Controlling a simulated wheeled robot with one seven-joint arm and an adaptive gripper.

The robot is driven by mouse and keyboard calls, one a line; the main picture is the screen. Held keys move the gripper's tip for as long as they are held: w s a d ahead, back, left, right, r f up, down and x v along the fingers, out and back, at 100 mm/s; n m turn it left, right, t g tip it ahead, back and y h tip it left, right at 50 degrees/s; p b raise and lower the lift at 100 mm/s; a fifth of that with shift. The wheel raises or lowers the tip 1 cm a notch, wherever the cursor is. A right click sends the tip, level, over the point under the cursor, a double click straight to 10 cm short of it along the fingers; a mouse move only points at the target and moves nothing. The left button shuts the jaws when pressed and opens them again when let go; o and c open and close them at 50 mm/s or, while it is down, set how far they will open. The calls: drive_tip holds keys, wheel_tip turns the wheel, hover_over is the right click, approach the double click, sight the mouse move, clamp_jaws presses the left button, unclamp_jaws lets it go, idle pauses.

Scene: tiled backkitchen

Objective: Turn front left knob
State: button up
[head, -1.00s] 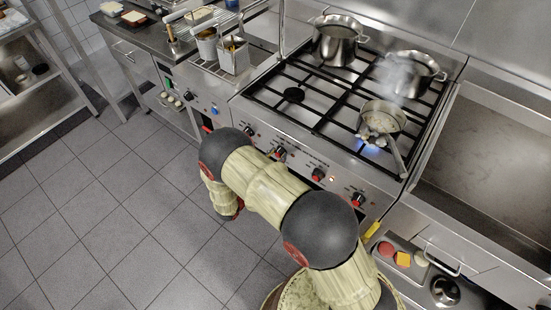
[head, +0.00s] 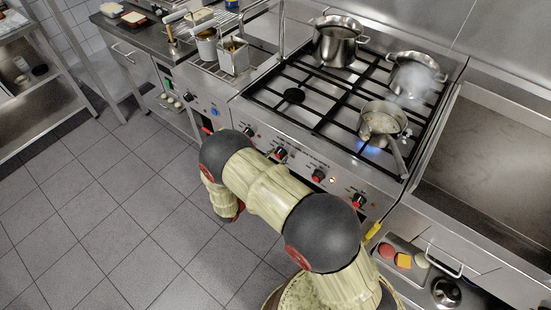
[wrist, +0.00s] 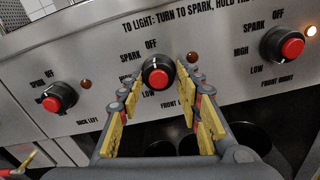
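The front left knob (wrist: 158,73), black with a red centre, is in the middle of the wrist view, with OFF printed above it and LOW below. My gripper (wrist: 161,77) is open, its yellow-padded fingers on either side of the knob. I cannot tell whether the pads touch it. The fingers cover part of its label. In the head view the same knob (head: 280,153) shows just beyond my arm, on the stove's (head: 300,162) front panel; my fingers are hidden there.
The back left knob (wrist: 59,97) is to the left and the front right knob (wrist: 284,46) to the right, with a lit lamp (wrist: 311,31) beside it. A steaming pan (head: 382,120) stands over a blue flame, its handle towards the front edge. Two pots stand at the back.

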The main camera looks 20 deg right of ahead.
drive_tip(key=o, duration=0.3)
drive_tip(key=shift+r, duration=0.15)
drive_tip(key=v, duration=1.2)
